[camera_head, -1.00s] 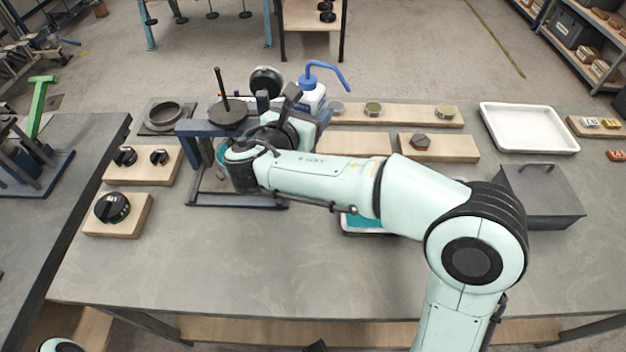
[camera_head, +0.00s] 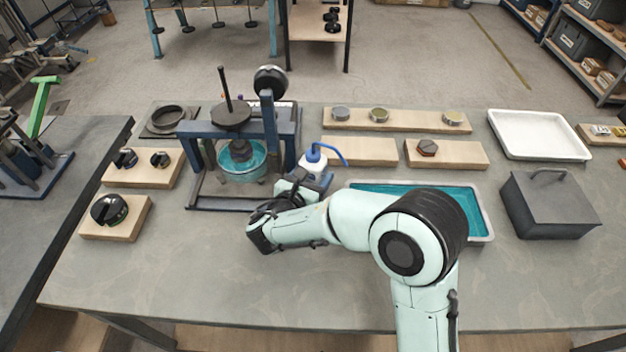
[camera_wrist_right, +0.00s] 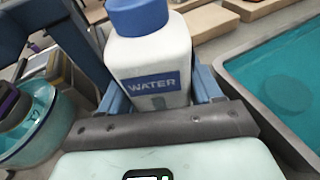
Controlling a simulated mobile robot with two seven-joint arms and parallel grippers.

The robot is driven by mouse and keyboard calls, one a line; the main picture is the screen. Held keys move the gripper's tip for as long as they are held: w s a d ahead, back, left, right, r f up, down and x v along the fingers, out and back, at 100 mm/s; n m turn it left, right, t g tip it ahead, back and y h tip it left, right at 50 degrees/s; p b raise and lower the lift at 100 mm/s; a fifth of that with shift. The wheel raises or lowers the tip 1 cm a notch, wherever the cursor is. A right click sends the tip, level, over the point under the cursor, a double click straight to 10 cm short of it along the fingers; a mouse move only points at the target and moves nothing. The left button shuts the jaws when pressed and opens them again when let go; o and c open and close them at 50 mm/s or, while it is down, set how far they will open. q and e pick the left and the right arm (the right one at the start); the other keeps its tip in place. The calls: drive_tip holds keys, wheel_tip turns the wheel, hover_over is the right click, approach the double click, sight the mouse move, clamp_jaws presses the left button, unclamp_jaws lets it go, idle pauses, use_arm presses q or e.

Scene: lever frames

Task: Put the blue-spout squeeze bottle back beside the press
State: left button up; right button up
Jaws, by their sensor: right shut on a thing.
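The squeeze bottle (camera_head: 317,168) is white with a blue cap and a bent blue spout. It is upright just right of the press (camera_head: 287,135), a dark blue frame with a round plate and a teal-filled clear vessel under it. In the right wrist view the bottle (camera_wrist_right: 150,50) shows a WATER label. My right gripper (camera_head: 307,184) is shut on the bottle, a blue finger on each side of it in the wrist view. The bottle's base is hidden, so I cannot tell whether it touches the table. My left gripper is not in view.
A tray of teal liquid (camera_head: 484,222) lies close to the right of the bottle, partly behind my arm. A dark lidded box (camera_head: 550,205) and a white tray (camera_head: 540,135) stand farther right. Wooden boards (camera_head: 360,151) lie behind the bottle. The front of the table is clear.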

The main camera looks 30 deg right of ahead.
drive_tip(key=shift+f, duration=0.6)
drive_tip(key=shift+f, duration=0.2)
drive_tip(key=o, duration=0.8)
drive_tip(key=shift+r, duration=0.15)
drive_tip(key=shift+s+a+r, duration=0.1)
drive_tip(key=shift+a+r, duration=0.05)
drive_tip(key=shift+a, duration=0.05)
drive_tip(key=v, duration=1.1)
drive_tip(key=shift+s+a, duration=0.2)
drive_tip(key=shift+s, duration=0.05)
